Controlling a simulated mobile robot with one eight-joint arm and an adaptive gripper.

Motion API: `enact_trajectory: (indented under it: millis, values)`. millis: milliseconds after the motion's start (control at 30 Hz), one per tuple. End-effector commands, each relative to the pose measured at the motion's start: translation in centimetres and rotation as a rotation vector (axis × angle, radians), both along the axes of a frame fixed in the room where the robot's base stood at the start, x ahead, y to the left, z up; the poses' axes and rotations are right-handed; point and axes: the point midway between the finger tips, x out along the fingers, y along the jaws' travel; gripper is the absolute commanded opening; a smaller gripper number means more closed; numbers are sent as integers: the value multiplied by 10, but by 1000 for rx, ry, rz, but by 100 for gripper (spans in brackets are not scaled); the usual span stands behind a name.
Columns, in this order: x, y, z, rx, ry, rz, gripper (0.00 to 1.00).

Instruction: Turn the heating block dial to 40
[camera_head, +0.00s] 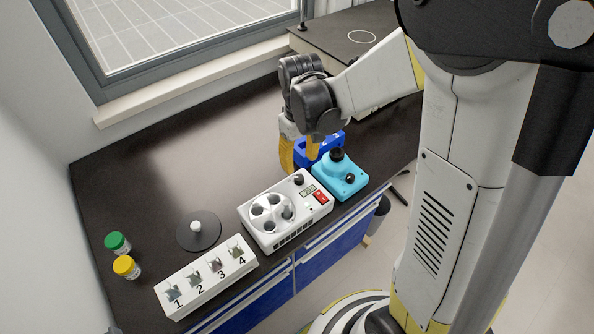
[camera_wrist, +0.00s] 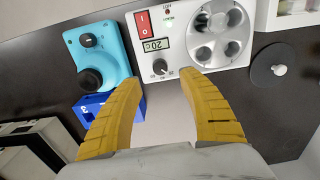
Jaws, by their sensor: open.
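The heating block (camera_head: 285,212) is a white box with a round holder with several wells, a red switch and a small display. Its dial (camera_head: 299,179) is a small dark knob at the back corner of its top. In the wrist view the dial (camera_wrist: 160,67) sits beside the display (camera_wrist: 156,44), which seems to read 20. My gripper (camera_head: 300,160) is open, its yellow fingers pointing down at the dial end of the block. In the wrist view the dial shows between and just beyond the fingertips (camera_wrist: 161,82). I cannot tell whether they touch it.
A turquoise device (camera_head: 340,175) with a black top stands right of the block, with a blue box (camera_head: 315,148) behind it. A white numbered rack (camera_head: 207,280), a dark disc (camera_head: 199,232) and green- and yellow-capped jars (camera_head: 117,243) (camera_head: 127,267) are left. The back-left table is clear.

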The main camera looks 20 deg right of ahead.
Motion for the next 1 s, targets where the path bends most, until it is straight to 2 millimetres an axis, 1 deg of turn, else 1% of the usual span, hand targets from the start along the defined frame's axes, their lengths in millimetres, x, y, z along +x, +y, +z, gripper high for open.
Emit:
enact_trajectory:
  millis: [33, 100, 200, 333, 500, 767, 800, 867, 900, 933, 1000]
  values:
    - [1, 0, -15, 0, 0, 0, 48]
    - [1, 0, -30, 0, -1, 0, 48]
    - [1, 0, -48, 0, -1, -1, 48]
    - [1, 0, -66, 0, -1, -1, 48]
    - [0, 0, -76, 1, -2, -1, 48]
    - [0, 0, -76, 0, -2, -1, 48]
    - [0, 0, -76, 0, -2, -1, 41]
    - [0, 0, -76, 0, -2, -1, 22]
    - [0, 0, -76, 1, -2, -1, 10]
    - [0, 0, -76, 1, -2, -1, 1]
    - [0, 0, -76, 0, -2, -1, 0]
